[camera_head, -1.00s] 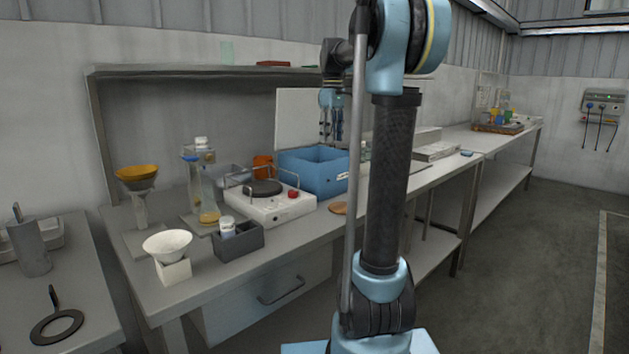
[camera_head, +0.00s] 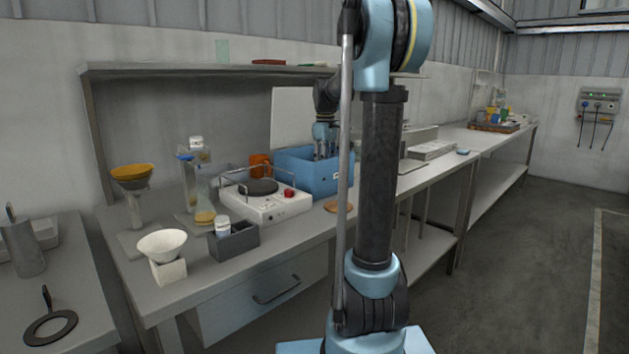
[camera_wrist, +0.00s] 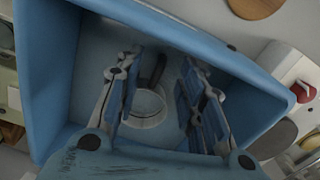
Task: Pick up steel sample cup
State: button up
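The steel sample cup (camera_wrist: 147,106) shows in the wrist view as a pale round cup inside the blue bin (camera_wrist: 205,38), with a dark handle-like part at its upper edge. My gripper (camera_wrist: 157,80) is open, its two fingers apart on either side of the cup as seen from the wrist. I cannot tell whether the fingertips reach down to the cup. In the head view my gripper (camera_head: 326,150) is lowered into the blue bin (camera_head: 309,178) on the bench. The cup is hidden there by the bin's wall.
A hotplate (camera_head: 266,203) with a red knob stands just left of the bin. An orange mug (camera_head: 259,165) is behind it. A grey caddy (camera_head: 234,241) and a white funnel (camera_head: 162,246) stand farther left. My arm hides part of the bench.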

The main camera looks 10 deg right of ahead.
jog(key=shift+s+d+f, duration=0.15)
jog(key=shift+d+f, duration=0.05)
jog(key=shift+f, duration=1.2)
jog(key=shift+s+d+f, duration=0.15)
jog(key=shift+f, duration=1.2)
grip_shut()
